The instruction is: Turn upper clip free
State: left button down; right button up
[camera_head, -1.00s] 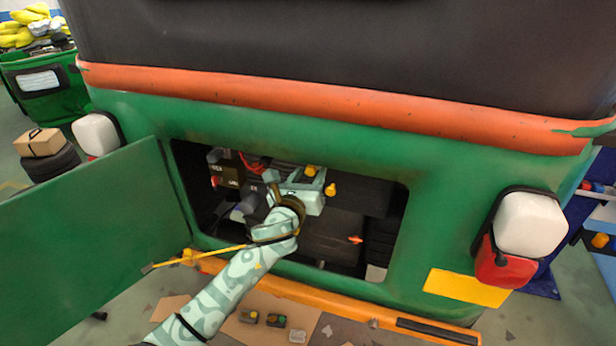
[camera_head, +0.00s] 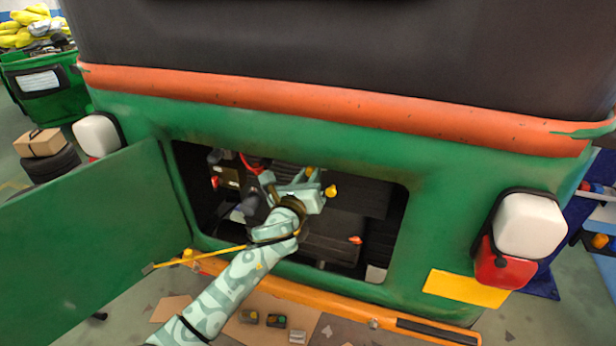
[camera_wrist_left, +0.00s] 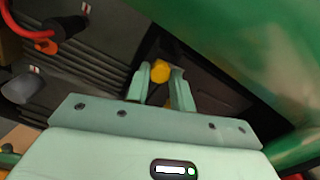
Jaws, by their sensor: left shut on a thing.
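My left gripper (camera_head: 290,182) reaches through the opening in the green rear panel of the rickshaw. In the left wrist view its two pale green fingers (camera_wrist_left: 160,86) are closed around a yellow clip (camera_wrist_left: 160,71). A second bit of yellow shows lower between the fingers. In the head view one yellow piece (camera_head: 309,171) shows at the fingers and another (camera_head: 331,190) just right of the gripper. I cannot tell which of these is the held one. An orange-red clip (camera_head: 355,240) sits lower right in the bay, apart from the gripper. My right gripper is not in view.
The green flap (camera_head: 90,215) hangs open at the left. A yellow rod (camera_head: 205,257) crosses low before the opening. Dark boxes and a red cable (camera_head: 250,163) fill the bay's left side. The orange bumper (camera_head: 300,290) runs below.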

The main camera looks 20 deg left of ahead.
pick_arm(q)
jog(key=n, duration=0.3)
jog(key=shift+n+p, duration=0.3)
jog(key=n, duration=0.4)
jog(key=shift+n+p, duration=0.3)
jog(key=shift+p, duration=0.05)
jog(key=n, duration=0.4)
jog(key=shift+p, duration=0.35)
jog(key=shift+n+p, duration=0.4)
jog(key=shift+n, duration=1.7)
jog(key=c, duration=1.2)
grip_release()
